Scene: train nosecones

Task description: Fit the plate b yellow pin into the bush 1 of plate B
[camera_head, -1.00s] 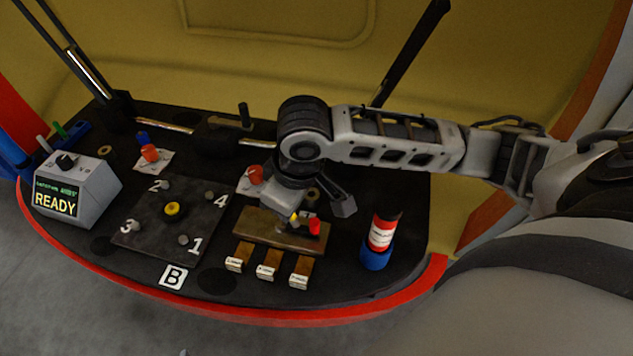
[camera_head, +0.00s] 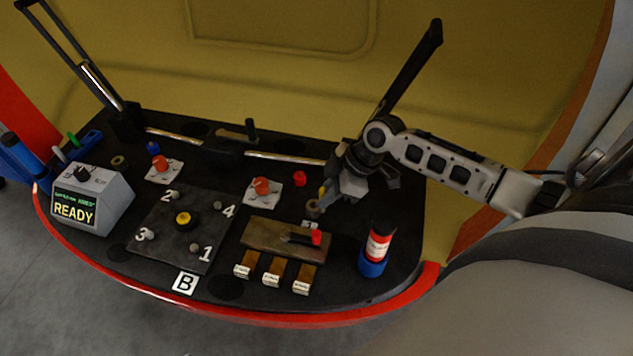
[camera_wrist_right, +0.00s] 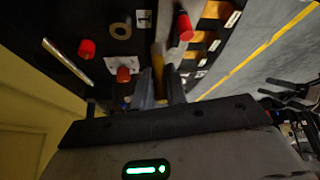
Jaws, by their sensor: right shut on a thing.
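Plate B (camera_head: 170,252) is a dark square plate with numbered bushes and a yellow-topped centre knob (camera_head: 183,218). Bush 1 (camera_head: 195,248) is a small grey piece at its front right corner, beside the white number 1. My right gripper (camera_head: 323,194) is shut on a yellow pin (camera_head: 322,192), held above the table's right part, behind the wooden block and well right of plate B. In the right wrist view the yellow pin (camera_wrist_right: 158,72) shows between the two fingers; its lower end is hard to make out. My left gripper is not in view.
A wooden block (camera_head: 260,235) with a red-tipped lever (camera_head: 316,238) lies between plate B and a red-white bottle (camera_head: 379,243). Red knobs on white cards (camera_head: 262,187) and a loose red piece (camera_head: 300,178) stand behind. A READY box (camera_head: 92,200) stands left.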

